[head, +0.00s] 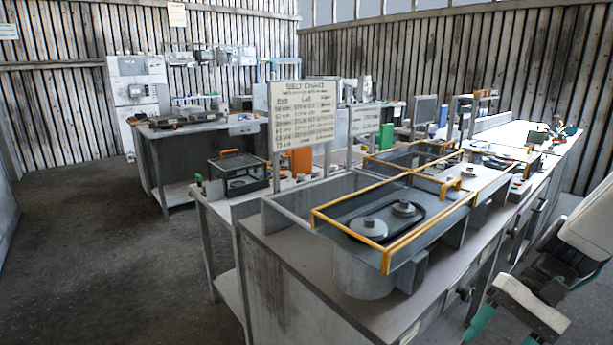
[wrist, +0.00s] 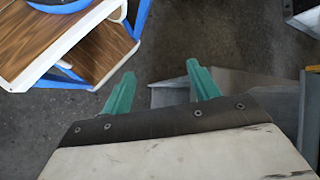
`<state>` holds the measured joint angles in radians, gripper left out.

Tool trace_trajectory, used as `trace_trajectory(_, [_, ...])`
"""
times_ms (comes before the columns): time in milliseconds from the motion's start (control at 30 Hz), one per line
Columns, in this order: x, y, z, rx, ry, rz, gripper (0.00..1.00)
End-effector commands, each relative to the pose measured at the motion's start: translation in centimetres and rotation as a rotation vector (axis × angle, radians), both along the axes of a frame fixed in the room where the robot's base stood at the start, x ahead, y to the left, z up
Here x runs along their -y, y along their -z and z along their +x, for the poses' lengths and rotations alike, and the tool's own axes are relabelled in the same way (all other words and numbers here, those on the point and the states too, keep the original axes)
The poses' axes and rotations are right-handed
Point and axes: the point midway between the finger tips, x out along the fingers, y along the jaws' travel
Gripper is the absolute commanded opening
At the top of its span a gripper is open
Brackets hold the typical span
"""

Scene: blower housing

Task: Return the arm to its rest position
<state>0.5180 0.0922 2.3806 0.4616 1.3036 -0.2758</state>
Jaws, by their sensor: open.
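My gripper (wrist: 160,90) shows in the wrist view with its two green fingers apart and nothing between them. It hangs over the dark floor, beside a grey metal edge at the right. In the head view my arm is at the lower right, and the green fingers (head: 503,330) show partly there, cut off by the bottom edge. The gripper is to the right of the long grey workbench (head: 285,245) and apart from it.
The workbench carries a yellow-framed housing (head: 385,262) with two pulleys and a belt chart (head: 303,115) behind. A wood-topped, blue-and-white piece of furniture (wrist: 45,35) stands at the wrist view's upper left. Open floor (head: 90,240) lies at the head view's left.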

Motion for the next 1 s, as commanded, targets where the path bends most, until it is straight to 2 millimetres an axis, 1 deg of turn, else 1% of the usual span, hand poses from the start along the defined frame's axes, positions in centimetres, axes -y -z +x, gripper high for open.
trace_trajectory(33, [-0.6,-1.2,-1.0,0.011,-0.042,-0.073,0.6])
trace_trajectory(267, [-1.9,-5.0,-4.9,0.1,-0.185,-0.372,0.6])
trace_trajectory(400, [-2.5,-7.2,-6.8,0.21,-0.272,-0.52,0.6])
trace_trajectory(500, [-3.1,-8.7,-8.0,0.309,-0.34,-0.594,0.6])
trace_trajectory(633, [-4.2,-10.3,-9.1,0.425,-0.403,-0.638,0.6])
trace_trajectory(800, [-5.5,-11.8,-9.7,0.524,-0.441,-0.645,0.6])
trace_trajectory(1000, [-5.9,-11.9,-9.7,0.536,-0.457,-0.641,0.6])
